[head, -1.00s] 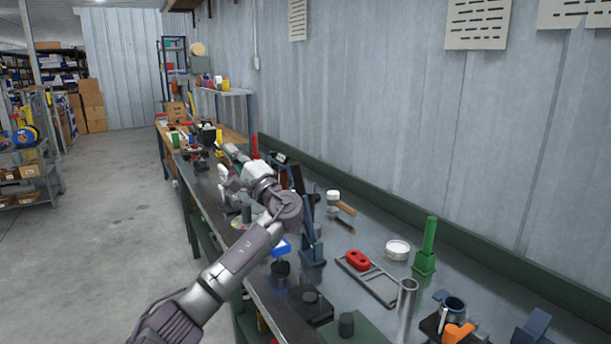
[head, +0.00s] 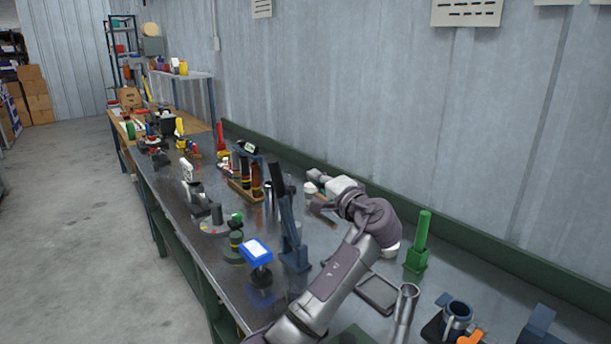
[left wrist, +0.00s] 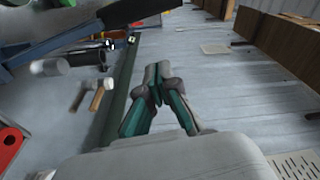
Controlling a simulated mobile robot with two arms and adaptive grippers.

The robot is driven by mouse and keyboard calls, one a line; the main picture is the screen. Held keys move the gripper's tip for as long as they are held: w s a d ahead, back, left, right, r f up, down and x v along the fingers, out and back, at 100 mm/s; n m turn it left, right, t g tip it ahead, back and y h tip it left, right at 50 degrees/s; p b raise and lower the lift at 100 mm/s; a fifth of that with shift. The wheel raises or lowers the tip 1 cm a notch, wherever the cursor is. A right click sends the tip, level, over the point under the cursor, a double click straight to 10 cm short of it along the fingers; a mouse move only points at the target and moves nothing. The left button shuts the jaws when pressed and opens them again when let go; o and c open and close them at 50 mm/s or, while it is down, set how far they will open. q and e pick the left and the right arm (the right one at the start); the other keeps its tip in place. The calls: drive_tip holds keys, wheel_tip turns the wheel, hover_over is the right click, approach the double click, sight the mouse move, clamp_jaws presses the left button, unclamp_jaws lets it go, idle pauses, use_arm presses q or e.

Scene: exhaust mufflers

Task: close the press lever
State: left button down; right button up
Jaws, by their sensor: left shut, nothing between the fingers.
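The press (head: 294,258) is a dark blue upright stand on the metal bench, left of my left forearm in the head view. Its dark lever (head: 276,180) stands nearly upright, tilted slightly left at the top. My left gripper (head: 314,174) is to the right of the lever, on the wall side, apart from it, above the bench. In the left wrist view the gripper's fingertips (left wrist: 157,78) are together with nothing between them. A long dark blue bar (left wrist: 75,38), seemingly part of the press, crosses the upper left there. My right gripper is not in view.
A wooden-handled hammer (left wrist: 100,95) lies near the wall below my gripper. A green post (head: 420,240) and a metal tube (head: 405,305) stand to the right. A blue-topped stand (head: 257,253) is left of the press. The corrugated wall (head: 350,90) is close behind.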

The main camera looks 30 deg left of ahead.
use_arm(q)
drive_tip(key=p+x, duration=0.2)
drive_tip(key=x, duration=0.6)
drive_tip(key=s, duration=0.1)
drive_tip(key=s+p, duration=0.1)
drive_tip(key=s+f, duration=0.1)
drive_tip(key=shift+s+a, duration=0.4)
